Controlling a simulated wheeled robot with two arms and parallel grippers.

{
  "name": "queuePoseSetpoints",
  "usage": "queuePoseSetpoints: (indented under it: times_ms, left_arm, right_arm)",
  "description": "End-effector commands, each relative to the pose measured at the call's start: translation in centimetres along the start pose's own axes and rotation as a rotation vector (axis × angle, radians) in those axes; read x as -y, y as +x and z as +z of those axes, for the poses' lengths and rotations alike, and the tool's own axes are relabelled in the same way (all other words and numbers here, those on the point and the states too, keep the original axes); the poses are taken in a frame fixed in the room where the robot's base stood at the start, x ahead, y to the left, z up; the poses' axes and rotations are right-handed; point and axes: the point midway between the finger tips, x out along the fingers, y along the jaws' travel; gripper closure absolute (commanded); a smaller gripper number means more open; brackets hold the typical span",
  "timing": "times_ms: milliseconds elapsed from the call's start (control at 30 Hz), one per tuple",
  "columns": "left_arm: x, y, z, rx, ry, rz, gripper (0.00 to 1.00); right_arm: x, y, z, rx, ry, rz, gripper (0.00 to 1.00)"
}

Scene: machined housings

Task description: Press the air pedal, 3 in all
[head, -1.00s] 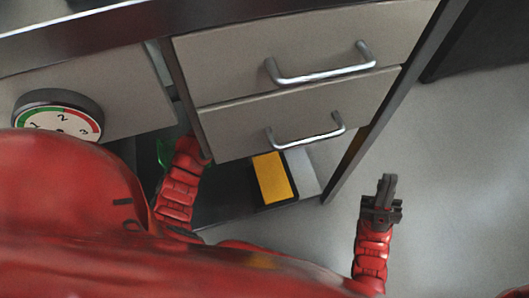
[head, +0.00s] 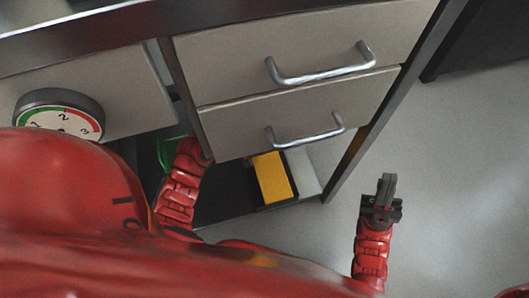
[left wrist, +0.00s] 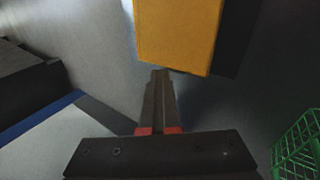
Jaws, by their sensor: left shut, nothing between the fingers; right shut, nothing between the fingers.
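The air pedal is a yellow plate (head: 273,178) on a dark base, on the shelf under the lower drawer. In the left wrist view its yellow face (left wrist: 178,32) fills the top middle, with a dark side at its right. My left gripper (left wrist: 159,75) is shut and empty, its fingertips at the pedal's near edge in the picture; I cannot tell whether they touch it. In the head view the left gripper is hidden behind the drawers. My right gripper (head: 387,190) is shut and empty above the open floor, well right of the pedal.
Two drawers with metal handles (head: 320,70) overhang the pedal. A round gauge (head: 60,115) with numbers 1 to 3 sits at left. A green crate (left wrist: 298,148) stands right of my left gripper in the wrist view. The floor (head: 450,150) at right is clear.

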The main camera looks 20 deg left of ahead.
Motion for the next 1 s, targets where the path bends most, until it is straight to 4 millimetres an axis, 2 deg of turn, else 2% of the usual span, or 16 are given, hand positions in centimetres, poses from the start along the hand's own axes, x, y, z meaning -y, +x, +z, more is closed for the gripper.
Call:
queuePoseSetpoints:
  times_ms: [1000]
  left_arm:
    - [1.06,1.17,1.3,0.019,-0.006,-0.009,1.0]
  right_arm:
    - [-0.02,0.07,-0.01,0.0,0.0,0.0,1.0]
